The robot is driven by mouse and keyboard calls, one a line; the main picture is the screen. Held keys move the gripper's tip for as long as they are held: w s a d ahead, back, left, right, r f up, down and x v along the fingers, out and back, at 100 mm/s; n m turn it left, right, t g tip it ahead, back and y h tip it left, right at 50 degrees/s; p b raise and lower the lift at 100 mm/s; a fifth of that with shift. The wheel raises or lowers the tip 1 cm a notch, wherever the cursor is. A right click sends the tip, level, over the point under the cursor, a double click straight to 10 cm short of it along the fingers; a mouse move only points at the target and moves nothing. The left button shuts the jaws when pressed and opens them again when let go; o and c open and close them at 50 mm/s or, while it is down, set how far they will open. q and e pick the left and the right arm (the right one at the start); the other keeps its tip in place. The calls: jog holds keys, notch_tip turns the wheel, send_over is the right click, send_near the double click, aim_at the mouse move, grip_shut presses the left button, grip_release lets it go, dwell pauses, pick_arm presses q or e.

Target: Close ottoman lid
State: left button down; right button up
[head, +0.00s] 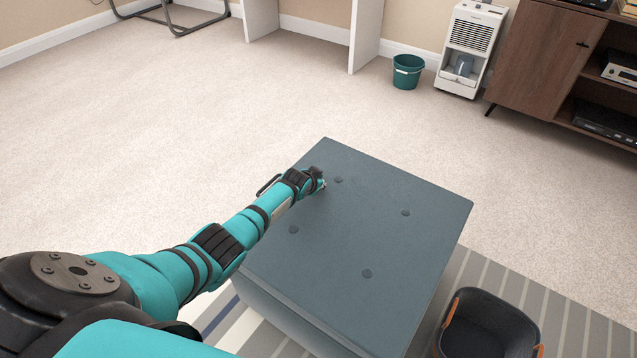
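The ottoman is a blue-grey padded box in the middle of the head view. Its tufted lid (385,225) has several buttons and lies flat, or nearly flat, over the body (275,310). I cannot tell whether a small gap is left between lid and body. My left arm reaches in from the left, and my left gripper (322,185) is at the lid's top near its far left edge. Its fingers are mostly hidden behind the wrist, so its opening and any contact are unclear. My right gripper is out of view.
A dark basket (487,325) with orange handles stands on the striped rug (575,318) at the lower right. A green bucket (407,72), a white dispenser (471,50) and a wooden cabinet (540,55) line the far wall. The carpet (150,130) between is clear.

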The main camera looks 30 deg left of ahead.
pick_arm(q)
jog(key=shift+s+d+f, duration=0.1)
jog(key=shift+s+f, duration=0.4)
jog(key=shift+f, duration=0.1)
jog(key=w+r+v, duration=0.1)
jog(key=v, duration=1.1)
